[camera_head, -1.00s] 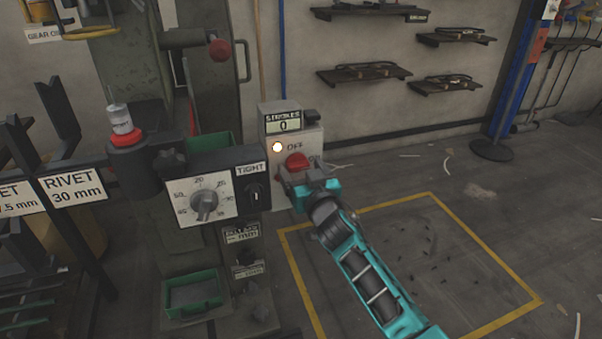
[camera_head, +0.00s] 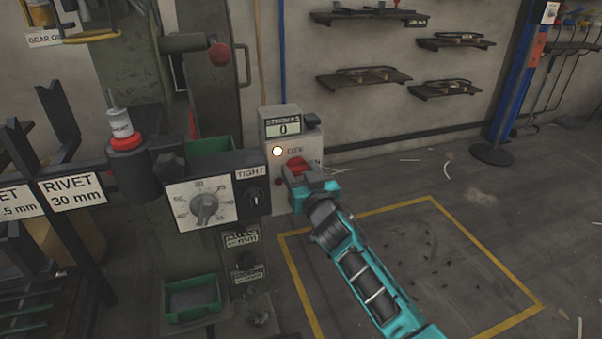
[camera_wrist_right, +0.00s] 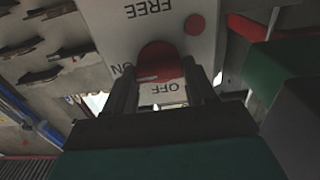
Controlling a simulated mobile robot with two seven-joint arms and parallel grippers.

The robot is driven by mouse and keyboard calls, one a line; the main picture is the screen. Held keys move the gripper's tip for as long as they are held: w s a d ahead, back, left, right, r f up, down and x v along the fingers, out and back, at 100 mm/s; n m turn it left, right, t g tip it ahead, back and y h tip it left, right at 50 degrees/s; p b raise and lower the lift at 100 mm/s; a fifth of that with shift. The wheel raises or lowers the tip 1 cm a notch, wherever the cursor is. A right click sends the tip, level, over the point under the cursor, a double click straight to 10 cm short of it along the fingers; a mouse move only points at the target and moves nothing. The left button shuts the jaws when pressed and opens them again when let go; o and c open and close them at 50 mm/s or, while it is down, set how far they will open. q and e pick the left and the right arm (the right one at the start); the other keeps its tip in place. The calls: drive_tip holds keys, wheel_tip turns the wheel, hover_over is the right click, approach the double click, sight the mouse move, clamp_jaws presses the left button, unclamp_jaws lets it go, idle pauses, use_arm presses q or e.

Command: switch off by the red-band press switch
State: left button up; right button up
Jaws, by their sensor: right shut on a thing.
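The red switch knob (camera_head: 297,164) is on the front of a grey control box (camera_head: 290,140) with a STROKES display (camera_head: 283,127) reading 0. My right gripper (camera_head: 299,176) reaches it from the front and is shut on it. In the right wrist view, upside down, the two dark fingers (camera_wrist_right: 160,76) stand either side of the red knob (camera_wrist_right: 160,60). The labels OFF, ON and FREE are around it; the knob's exact pointing is hard to tell. A round white lamp (camera_head: 277,151) glows on the box. My left gripper is not in view.
The press's dial panel (camera_head: 208,200), marked TIGHT, stands just left of the box. A red-ringed canister (camera_head: 126,142) and green bins (camera_head: 192,298) are further left.

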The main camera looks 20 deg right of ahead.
drive_tip(key=shift+n, duration=0.3)
drive_tip(key=n, duration=0.3)
drive_tip(key=shift+a+p, duration=0.1)
drive_tip(key=shift+p, duration=0.25)
drive_tip(key=n, duration=1)
drive_tip(key=shift+a+f, duration=0.1)
drive_tip(key=shift+f, duration=0.05)
drive_tip(key=shift+n+p, duration=0.3)
drive_tip(key=shift+n, duration=1.8)
drive_tip(key=o, duration=1)
drive_tip(key=shift+o, duration=0.2)
